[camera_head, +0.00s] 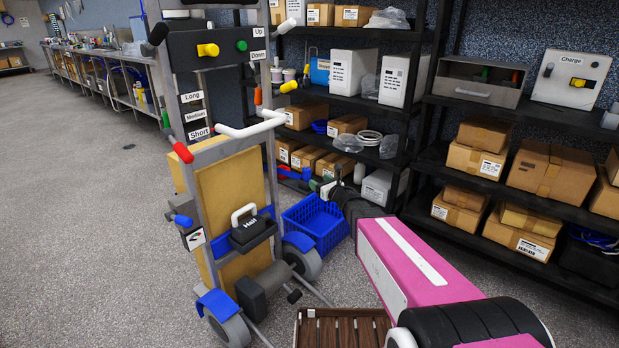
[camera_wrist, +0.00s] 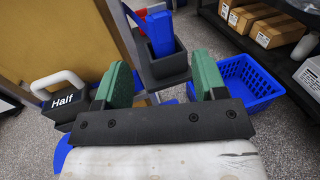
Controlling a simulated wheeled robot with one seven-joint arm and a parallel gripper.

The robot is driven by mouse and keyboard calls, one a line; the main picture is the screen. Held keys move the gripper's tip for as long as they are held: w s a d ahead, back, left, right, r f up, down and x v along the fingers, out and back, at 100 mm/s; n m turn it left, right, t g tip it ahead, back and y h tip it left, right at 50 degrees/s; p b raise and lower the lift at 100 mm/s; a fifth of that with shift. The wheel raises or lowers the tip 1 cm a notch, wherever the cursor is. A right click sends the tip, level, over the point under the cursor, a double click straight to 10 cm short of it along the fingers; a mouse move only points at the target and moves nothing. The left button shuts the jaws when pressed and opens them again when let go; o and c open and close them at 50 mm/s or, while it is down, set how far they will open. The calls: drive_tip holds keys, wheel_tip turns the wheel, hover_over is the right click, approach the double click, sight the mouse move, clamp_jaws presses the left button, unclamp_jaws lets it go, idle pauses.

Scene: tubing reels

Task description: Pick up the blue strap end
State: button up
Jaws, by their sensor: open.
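A blue upright block, which looks like the blue strap end (camera_wrist: 159,34), stands in a dark grey holder (camera_wrist: 166,66) in the wrist view. Its lower part is hidden inside the holder. My gripper (camera_wrist: 160,66) is open, with green fingers left and right of the holder in the picture; nothing is held between them. I cannot tell how far the block is from the fingertips. In the head view my gripper (camera_head: 327,185) is small and partly hidden by my arm, beside the cart. Blue and red parts (camera_head: 292,174) show left of it, too small to identify surely.
A grey cart (camera_head: 201,155) with a "Half" block (camera_head: 250,232) stands to the left. A blue basket (camera_head: 317,222) sits on the floor close to my gripper. Black shelves (camera_head: 415,118) with boxes line the back and right. Open floor (camera_head: 90,200) lies at the left.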

sight(309, 175)
drive_tip(key=x, duration=0.9)
drive_tip(key=shift+w+a+f, duration=0.15)
drive_tip(key=shift+w+a, duration=0.05)
drive_tip(key=shift+w, duration=0.05)
drive_tip(key=c, duration=1.1)
